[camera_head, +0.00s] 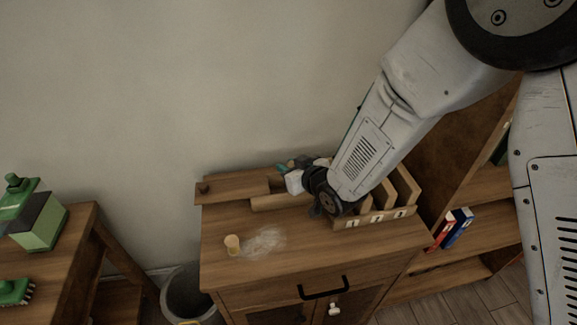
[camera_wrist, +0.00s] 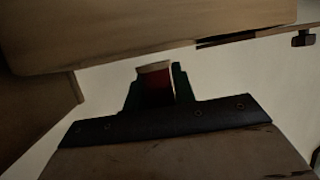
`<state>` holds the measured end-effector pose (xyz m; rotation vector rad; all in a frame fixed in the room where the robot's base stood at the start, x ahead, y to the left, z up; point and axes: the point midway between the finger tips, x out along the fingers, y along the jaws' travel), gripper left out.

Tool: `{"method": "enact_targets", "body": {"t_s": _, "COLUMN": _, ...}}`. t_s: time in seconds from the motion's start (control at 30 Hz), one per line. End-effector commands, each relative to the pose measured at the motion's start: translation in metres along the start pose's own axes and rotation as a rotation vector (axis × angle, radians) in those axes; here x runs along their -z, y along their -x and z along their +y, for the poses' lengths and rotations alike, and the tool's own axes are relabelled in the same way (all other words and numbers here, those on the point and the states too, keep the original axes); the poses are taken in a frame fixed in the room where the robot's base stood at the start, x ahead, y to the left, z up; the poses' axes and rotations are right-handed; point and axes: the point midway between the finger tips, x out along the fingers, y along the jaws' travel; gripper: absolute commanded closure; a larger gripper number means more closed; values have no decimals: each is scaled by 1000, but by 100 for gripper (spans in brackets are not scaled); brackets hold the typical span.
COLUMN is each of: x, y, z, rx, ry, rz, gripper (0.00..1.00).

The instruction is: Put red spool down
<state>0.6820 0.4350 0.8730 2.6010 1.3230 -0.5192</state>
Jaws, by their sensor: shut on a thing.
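The red spool (camera_wrist: 156,88) has a dark red body and a pale rim. In the wrist view it sits between the two dark green fingers of my gripper (camera_wrist: 158,80), which is shut on it. In the head view my gripper (camera_head: 291,168) is over the back of the wooden cabinet top (camera_head: 300,245), partly hidden by my wrist. I cannot make out the red spool in the head view. How high it is above the surface cannot be told.
A slotted wooden rack (camera_head: 376,218) stands at the right, and a low wooden ledge (camera_head: 231,189) at the back. A bin (camera_head: 184,297) stands left of the cabinet. The front middle is clear.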

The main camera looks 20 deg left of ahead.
Motion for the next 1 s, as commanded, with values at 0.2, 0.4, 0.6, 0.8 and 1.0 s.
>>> {"method": "enact_targets", "body": {"t_s": 0.2, "x": -2, "y": -1, "z": -1, "rx": 2, "ry": 1, "rz": 1, "gripper": 95}}
{"method": "enact_targets", "body": {"t_s": 0.4, "x": -6, "y": -3, "z": -1, "rx": 2, "ry": 1, "rz": 0, "gripper": 95}}
{"method": "enact_targets", "body": {"t_s": 0.6, "x": -12, "y": -5, "z": -1, "rx": 2, "ry": 0, "rz": 0, "gripper": 95}}
{"method": "enact_targets", "body": {"t_s": 0.8, "x": -15, "y": -5, "z": -1, "rx": 1, "ry": -1, "rz": -3, "gripper": 63}}
{"method": "enact_targets", "body": {"t_s": 1.0, "x": -17, "y": -5, "z": -1, "rx": 1, "ry": -3, "rz": -7, "gripper": 52}}
